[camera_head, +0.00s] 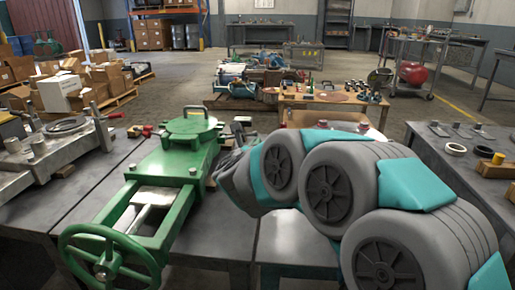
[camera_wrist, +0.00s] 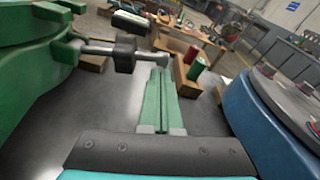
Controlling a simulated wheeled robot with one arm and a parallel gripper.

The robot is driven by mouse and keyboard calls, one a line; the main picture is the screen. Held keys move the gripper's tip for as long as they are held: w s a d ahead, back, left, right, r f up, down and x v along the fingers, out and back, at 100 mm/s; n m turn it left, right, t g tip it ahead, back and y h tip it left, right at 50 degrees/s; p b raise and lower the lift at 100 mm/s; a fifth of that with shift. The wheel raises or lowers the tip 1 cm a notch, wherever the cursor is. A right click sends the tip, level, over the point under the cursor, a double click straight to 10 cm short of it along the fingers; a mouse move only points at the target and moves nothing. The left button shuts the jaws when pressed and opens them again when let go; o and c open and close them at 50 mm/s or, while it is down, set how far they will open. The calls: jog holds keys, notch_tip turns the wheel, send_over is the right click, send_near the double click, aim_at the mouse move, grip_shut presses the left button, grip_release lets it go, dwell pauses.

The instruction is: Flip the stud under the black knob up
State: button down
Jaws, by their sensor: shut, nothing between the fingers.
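The black knob (camera_wrist: 124,54) sits on a grey metal stud (camera_wrist: 97,50) in the wrist view. The stud reaches out sideways in the picture from the green metal body (camera_wrist: 35,75), with a short piece showing past the knob. My gripper (camera_wrist: 161,66) points away from the camera, its two green fingers together and empty. The fingertips are just right of the knob, close to the stud's free end; I cannot tell whether they touch it. In the head view the green valve (camera_head: 183,143) lies on the table, and my arm hides the gripper and most of the stud's area.
A blue round flanged part (camera_wrist: 270,115) stands right of my gripper. Red and green cans (camera_wrist: 196,68) appear beyond the fingertips. The green handwheel (camera_head: 108,262) is at the table's front. A grey metal assembly (camera_head: 60,150) stands at left. Bare tabletop (camera_head: 75,205) lies between.

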jog(key=shift+a+r+n, duration=0.1)
jog(key=shift+r+n, duration=0.4)
jog(key=shift+r, duration=0.1)
dwell(0.5)
jog(key=shift+a+r+n+h, duration=0.1)
jog(key=shift+r+n+h, duration=0.2)
jog(key=shift+r+n, duration=0.3)
jog(key=a+r+n+t+h+p, duration=0.1)
jog(key=a+r+n+p, duration=0.6)
jog(key=a+n+p, duration=0.1)
jog(key=shift+a+r+n+h, duration=0.15)
jog(key=shift+r+n+h, duration=0.15)
jog(key=shift+n, duration=0.5)
jog(key=shift+w, duration=0.1)
jog(key=shift+f, duration=0.1)
